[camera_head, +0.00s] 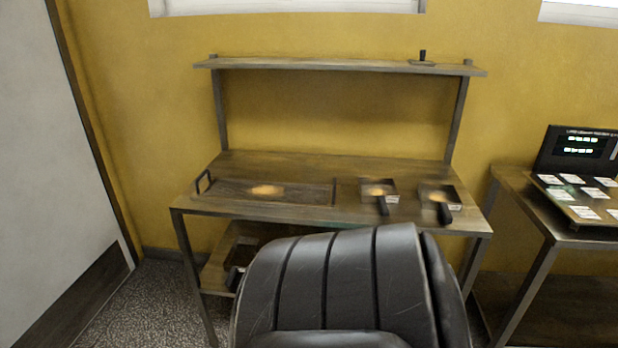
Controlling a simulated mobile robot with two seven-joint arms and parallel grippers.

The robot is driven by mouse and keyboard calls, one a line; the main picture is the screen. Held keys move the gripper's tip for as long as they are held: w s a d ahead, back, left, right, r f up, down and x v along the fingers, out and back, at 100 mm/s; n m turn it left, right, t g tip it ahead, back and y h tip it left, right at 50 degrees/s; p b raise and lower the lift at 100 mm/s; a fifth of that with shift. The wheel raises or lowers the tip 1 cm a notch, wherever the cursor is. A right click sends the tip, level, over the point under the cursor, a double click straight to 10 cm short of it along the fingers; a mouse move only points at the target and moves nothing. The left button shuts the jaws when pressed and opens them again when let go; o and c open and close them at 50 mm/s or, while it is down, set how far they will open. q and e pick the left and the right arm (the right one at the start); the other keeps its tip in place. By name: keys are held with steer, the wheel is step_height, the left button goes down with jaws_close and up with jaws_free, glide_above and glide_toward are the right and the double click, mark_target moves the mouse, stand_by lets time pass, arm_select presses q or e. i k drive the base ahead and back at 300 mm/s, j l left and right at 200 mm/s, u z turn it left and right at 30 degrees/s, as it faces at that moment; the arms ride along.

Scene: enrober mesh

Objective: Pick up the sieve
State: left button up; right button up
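No gripper of mine shows in the head view. A long, dark rectangular frame (310,190), possibly the sieve, lies flat on the wooden table (290,162). It has an upright black handle (203,182) at its left end and an orange-tan patch on its surface. To its right lie two small, dark square trays or pans, the nearer-left one (367,183) and the right one (452,191). Each has a black handle toward the front and an orange-tan patch. I cannot tell for certain which item is the sieve.
A black padded chair-like back (330,285) stands in front of the table and hides part of its lower shelf (218,268). A raised shelf (330,65) holds a small black-handled item (423,60). A side table at right holds a black display unit (580,150) and white cards.

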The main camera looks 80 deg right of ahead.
mark_target(380, 196)
steer(key=l+z, duration=0.2)
steer(key=z, duration=3)
steer(key=i+j+z, duration=0.2)
steer(key=i, duration=0.45)
